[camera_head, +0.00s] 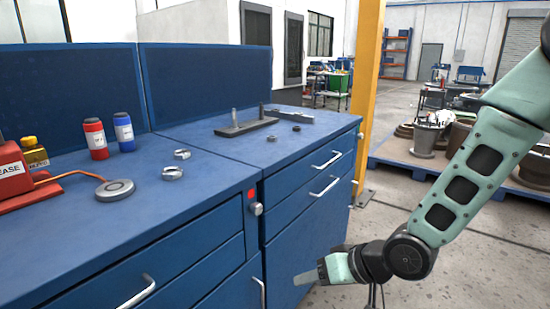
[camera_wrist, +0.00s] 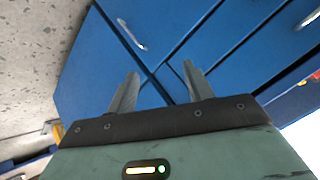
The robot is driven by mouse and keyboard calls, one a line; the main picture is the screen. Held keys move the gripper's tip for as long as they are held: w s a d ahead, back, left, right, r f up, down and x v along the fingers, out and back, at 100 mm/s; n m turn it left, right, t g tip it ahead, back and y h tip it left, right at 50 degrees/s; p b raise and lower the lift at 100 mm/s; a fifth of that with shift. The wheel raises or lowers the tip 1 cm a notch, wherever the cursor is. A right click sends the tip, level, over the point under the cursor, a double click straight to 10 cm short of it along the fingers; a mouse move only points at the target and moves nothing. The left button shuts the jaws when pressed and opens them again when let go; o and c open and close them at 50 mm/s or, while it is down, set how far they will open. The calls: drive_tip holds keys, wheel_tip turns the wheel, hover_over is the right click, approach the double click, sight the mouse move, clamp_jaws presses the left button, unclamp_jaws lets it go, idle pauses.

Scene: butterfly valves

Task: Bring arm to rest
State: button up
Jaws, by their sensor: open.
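My arm reaches in from the right in the head view, with its mint-green upper part over the floor at the right. My gripper (camera_head: 308,277) hangs low in front of the blue drawer cabinet (camera_head: 300,215), below the worktop's height, with its fingers pointing left. In the wrist view my gripper (camera_wrist: 158,85) has two grey fingers standing well apart with nothing between them. The blue cabinet fronts (camera_wrist: 215,40) show beyond the fingers. I cannot tell whether the fingertips touch the cabinet.
The worktop holds valve rings (camera_head: 173,173), a dark fixture with pegs (camera_head: 246,127), a red can (camera_head: 96,139), a blue can (camera_head: 124,132) and a round disc (camera_head: 115,189). Drawer handles (camera_head: 325,187) stick out. A loaded pallet (camera_head: 465,173) and a yellow post (camera_head: 367,85) stand at right.

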drive_tip(key=s+d+r+n+g+h, duration=0.1)
drive_tip(key=s+d+r+g+h, duration=0.1)
drive_tip(key=s+r, duration=0.35)
drive_tip(key=s+d+r+n+g+h+p, duration=0.1)
drive_tip(key=s+r+n+h, duration=0.15)
drive_tip(key=s, duration=0.65)
drive_tip(key=s+d+r+n+g+h, duration=0.1)
drive_tip(key=s+d+r+g+h, duration=0.15)
drive_tip(key=s, duration=0.45)
wheel_tip(320, 180, up, 17)
drive_tip(key=p, duration=1.6)
drive_tip(key=shift+a+f+t+p, duration=0.2)
drive_tip(key=shift+a+t+p, duration=0.1)
drive_tip(key=shift+t, duration=0.05)
drive_tip(key=shift+m, duration=0.25)
